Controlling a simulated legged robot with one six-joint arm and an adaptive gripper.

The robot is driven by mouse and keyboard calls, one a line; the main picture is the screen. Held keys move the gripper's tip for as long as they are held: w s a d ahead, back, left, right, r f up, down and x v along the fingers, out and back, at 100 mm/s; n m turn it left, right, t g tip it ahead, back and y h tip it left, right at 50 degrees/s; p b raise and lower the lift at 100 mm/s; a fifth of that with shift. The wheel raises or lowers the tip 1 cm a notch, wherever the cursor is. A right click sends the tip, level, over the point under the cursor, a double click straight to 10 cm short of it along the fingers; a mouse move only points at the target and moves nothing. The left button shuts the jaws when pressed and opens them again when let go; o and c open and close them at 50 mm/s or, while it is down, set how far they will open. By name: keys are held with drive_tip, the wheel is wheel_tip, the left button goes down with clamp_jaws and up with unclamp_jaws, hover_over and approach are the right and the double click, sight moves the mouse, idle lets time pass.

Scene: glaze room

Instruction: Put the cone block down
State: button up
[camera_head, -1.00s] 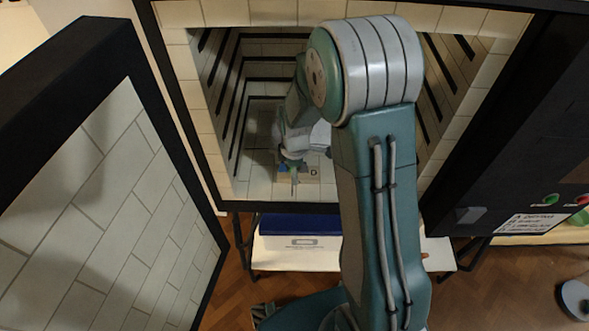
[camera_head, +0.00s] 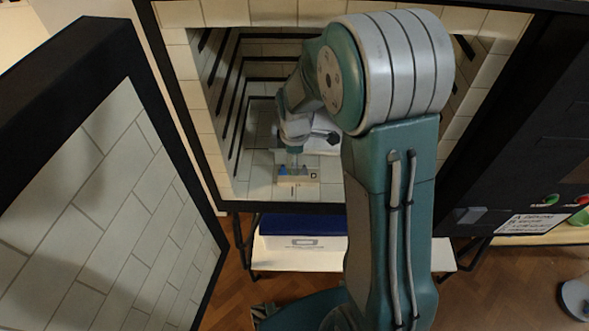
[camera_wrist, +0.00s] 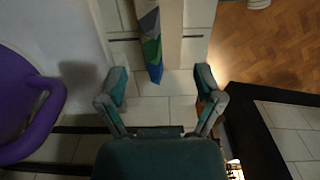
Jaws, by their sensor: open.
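The cone block (camera_head: 299,180) is a small pale block marked D, with blue and green cones, resting on the tiled kiln floor near the front opening. In the wrist view the block (camera_wrist: 172,32) lies at the top, its blue and green cones (camera_wrist: 151,46) along its left side. The block is beyond the fingertips and nothing is held. In the head view my gripper (camera_head: 295,158) is just behind the block, partly hidden by my own arm.
A purple curved object (camera_wrist: 28,100), like a vessel with a handle, stands left of my gripper in the wrist view. The open kiln door (camera_head: 130,190) is at left.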

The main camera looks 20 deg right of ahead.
drive_tip(key=s+r+m+t, duration=0.1)
drive_tip(key=s+r+m, duration=0.3)
drive_tip(key=r, duration=0.5)
drive_tip(key=s+r+m+t, duration=0.25)
drive_tip(key=s+r, duration=0.25)
drive_tip(key=r, duration=0.4)
drive_tip(key=s+r+m+t, duration=0.2)
drive_tip(key=s+m, duration=0.6)
drive_tip(key=s, duration=0.4)
drive_tip(key=shift+r, duration=0.9)
